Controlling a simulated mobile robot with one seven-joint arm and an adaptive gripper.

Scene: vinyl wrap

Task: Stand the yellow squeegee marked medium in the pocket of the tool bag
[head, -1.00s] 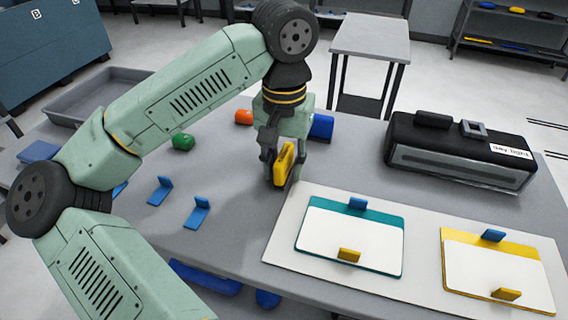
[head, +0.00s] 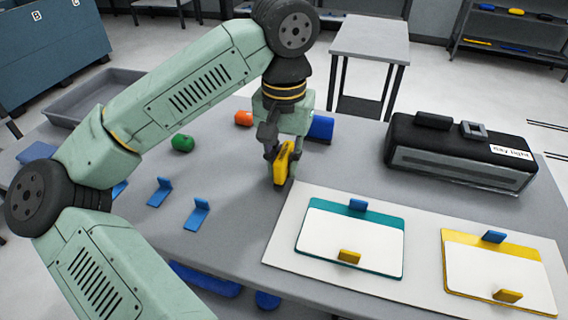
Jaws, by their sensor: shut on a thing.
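My gripper (head: 279,152) is shut on a yellow squeegee (head: 281,166) and holds it upright over the middle of the table. Its marking cannot be read from here, and the fingers hide part of it. I cannot tell how far its lower end is from the table top. A long black box-like body (head: 455,179) with a grey front panel and a white label stands at the right back. A square grey ring sits on its top. It may be the tool bag, but I cannot tell for sure.
A white board (head: 283,237) at the front right bears a teal-edged card (head: 350,250) and a yellow-edged card (head: 500,270), each with small clips. Blue angled pieces (head: 198,213), a green piece (head: 182,143), an orange piece (head: 243,118) and a blue block (head: 321,127) lie around my gripper.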

